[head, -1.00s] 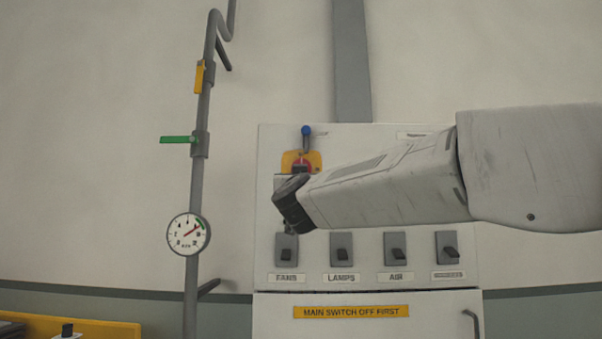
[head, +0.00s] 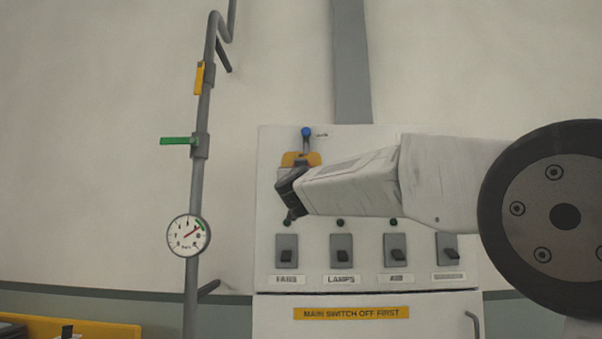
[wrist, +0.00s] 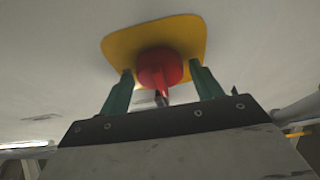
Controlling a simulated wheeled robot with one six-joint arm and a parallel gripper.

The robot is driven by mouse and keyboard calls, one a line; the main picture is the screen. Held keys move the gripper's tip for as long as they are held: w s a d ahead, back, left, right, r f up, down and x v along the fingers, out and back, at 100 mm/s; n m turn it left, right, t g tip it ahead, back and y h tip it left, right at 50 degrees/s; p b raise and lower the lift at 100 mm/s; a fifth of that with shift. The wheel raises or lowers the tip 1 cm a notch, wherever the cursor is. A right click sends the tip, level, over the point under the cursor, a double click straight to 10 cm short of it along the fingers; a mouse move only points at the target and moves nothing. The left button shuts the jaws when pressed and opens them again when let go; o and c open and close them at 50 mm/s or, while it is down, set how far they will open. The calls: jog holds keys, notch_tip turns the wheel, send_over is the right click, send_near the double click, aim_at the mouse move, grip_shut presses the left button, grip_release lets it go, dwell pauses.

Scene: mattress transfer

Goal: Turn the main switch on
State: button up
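The main switch is a red knob (wrist: 158,66) on a yellow plate (wrist: 118,46) in the wrist view. The green fingers of my gripper (wrist: 162,73) stand to the left and right of the knob, with a small gap on each side. The gripper is open and its fingertips are close to the plate. In the head view my gripper (head: 288,178) covers the knob, and only the upper part of the yellow plate (head: 300,158) shows above it. The knob's angle and any on/off marks cannot be read.
A blue-tipped lever (head: 306,133) stands just above the plate. Several small switches, including FANS (head: 286,250) and LAMPS (head: 341,250), line the panel (head: 440,272) below my gripper. A pipe with a green handle (head: 178,141) and a gauge (head: 188,235) runs on the left.

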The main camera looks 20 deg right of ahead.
jog(key=c, duration=0.6)
jog(key=shift+m, duration=0.5)
jog(key=m+g+h, duration=0.1)
jog(key=m, duration=0.4)
jog(key=m+g+h, duration=0.2)
jog(key=m, duration=0.3)
jog(key=m+g+h, duration=0.2)
jog(key=m, duration=0.3)
jog(key=shift+w+a+r+m, duration=0.2)
jog(key=shift+a+m, duration=0.1)
jog(key=shift+a, duration=0.1)
jog(key=shift+r+m+g, duration=0.15)
jog(key=shift+m+g, duration=0.95)
jog(key=shift+m, duration=1)
